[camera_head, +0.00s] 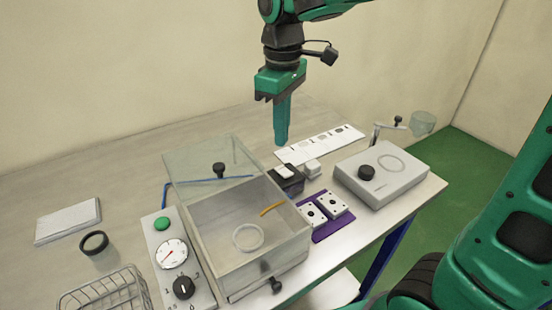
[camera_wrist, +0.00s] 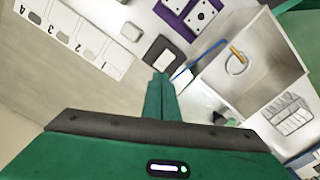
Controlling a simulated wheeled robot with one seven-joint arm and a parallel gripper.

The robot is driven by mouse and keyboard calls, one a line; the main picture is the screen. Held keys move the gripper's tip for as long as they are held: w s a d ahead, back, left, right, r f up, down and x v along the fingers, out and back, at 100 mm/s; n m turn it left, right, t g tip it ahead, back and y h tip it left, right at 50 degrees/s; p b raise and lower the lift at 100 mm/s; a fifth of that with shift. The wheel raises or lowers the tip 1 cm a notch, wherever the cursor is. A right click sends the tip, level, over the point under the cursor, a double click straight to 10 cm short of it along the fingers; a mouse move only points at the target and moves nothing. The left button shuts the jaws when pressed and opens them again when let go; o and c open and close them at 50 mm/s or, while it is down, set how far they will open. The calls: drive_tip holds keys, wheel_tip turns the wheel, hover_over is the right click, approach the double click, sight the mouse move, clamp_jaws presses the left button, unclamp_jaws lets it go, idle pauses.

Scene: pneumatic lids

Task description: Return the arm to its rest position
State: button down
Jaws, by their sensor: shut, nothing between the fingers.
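My gripper (camera_head: 282,138) hangs from my green arm above the back of the table in the head view, fingers pointing down. Its fingers are shut together with nothing between them. In the wrist view the closed fingertips (camera_wrist: 160,76) show at the centre, above the table. The gripper is behind the transparent box (camera_head: 215,232) and touches nothing that I can see.
The box's clear lid (camera_head: 205,160) stands open. Near it are a control panel (camera_head: 182,262) with gauge, a purple mat (camera_head: 333,229) with white blocks, a grey unit (camera_head: 385,185), a white numbered strip (camera_head: 325,144) and a wire basket (camera_head: 105,295).

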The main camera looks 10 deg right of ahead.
drive_tip(key=s+d+f+m, duration=0.1)
drive_tip(key=s+d+m, duration=0.2)
drive_tip(key=d, duration=0.4)
drive_tip(key=s+d+f+m, duration=0.2)
drive_tip(key=s+d+m, duration=0.2)
drive_tip(key=d, duration=0.3)
drive_tip(key=s+d+f+m, duration=0.2)
drive_tip(key=s+d+m, duration=0.2)
drive_tip(key=s+d, duration=0.2)
drive_tip(key=shift+d, duration=1.05)
drive_tip(key=s+d+f+m, duration=0.3)
drive_tip(key=s+d+m, duration=0.1)
drive_tip(key=s, duration=0.4)
drive_tip(key=shift+s+f+m, duration=0.3)
drive_tip(key=shift+s+m, duration=0.05)
drive_tip(key=shift+m, duration=0.15)
